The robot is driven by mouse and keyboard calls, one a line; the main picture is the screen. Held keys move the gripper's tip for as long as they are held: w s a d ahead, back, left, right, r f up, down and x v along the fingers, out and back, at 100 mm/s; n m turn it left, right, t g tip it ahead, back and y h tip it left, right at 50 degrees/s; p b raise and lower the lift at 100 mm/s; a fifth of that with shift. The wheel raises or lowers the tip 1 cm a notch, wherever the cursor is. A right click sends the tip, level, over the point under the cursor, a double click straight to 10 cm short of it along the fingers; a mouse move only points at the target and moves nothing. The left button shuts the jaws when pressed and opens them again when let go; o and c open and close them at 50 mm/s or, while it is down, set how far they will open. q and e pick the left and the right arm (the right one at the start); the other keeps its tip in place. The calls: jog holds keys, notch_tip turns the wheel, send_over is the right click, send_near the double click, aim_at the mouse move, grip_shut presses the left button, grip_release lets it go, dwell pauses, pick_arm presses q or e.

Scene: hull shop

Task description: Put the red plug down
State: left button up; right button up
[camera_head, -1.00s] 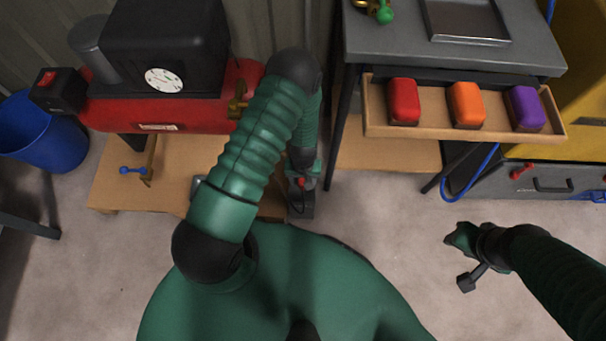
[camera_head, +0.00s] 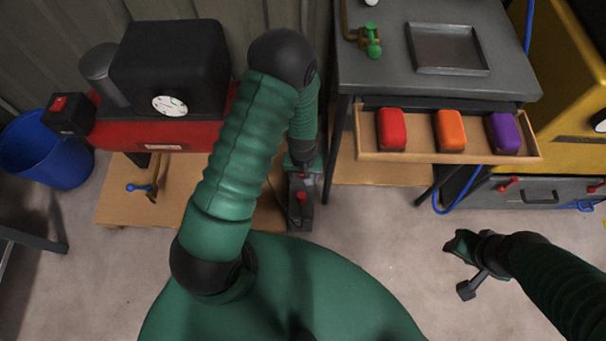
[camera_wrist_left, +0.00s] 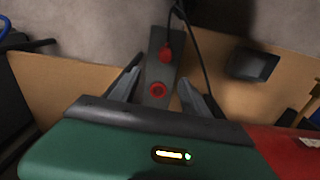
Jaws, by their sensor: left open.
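The red plug (camera_wrist_left: 165,52), with a dark cable on it, is at the grey block (camera_wrist_left: 163,73) in the left wrist view. It also shows in the head view (camera_head: 301,197), on the grey block (camera_head: 300,214). I cannot tell whether it is seated or only lies there. My left gripper (camera_wrist_left: 158,92) is open and empty, its fingers on either side of a red ring (camera_wrist_left: 157,90) on the block. The plug lies beyond the fingertips, apart from them. In the head view my left gripper (camera_head: 302,168) is partly hidden by its arm. My right gripper (camera_head: 462,243) hangs over the floor at right.
A wooden board (camera_head: 185,200) lies under a red compressor (camera_head: 150,136). A grey bench (camera_head: 385,75) has an open drawer (camera_head: 395,156) with red, orange and purple blocks. A blue bucket (camera_head: 45,150) stands at left.

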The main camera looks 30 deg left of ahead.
pick_arm(q)
jog(key=s+d+r+m+t, duration=0.1)
jog(key=s+d+r+m, duration=0.1)
jog(key=r, duration=0.9)
jog(key=s+d+r+m+t, duration=0.1)
jog(key=s+d+r+m, duration=0.1)
jog(key=r, duration=0.9)
jog(key=shift+s+m, duration=0.65)
jog(key=shift+m, duration=0.15)
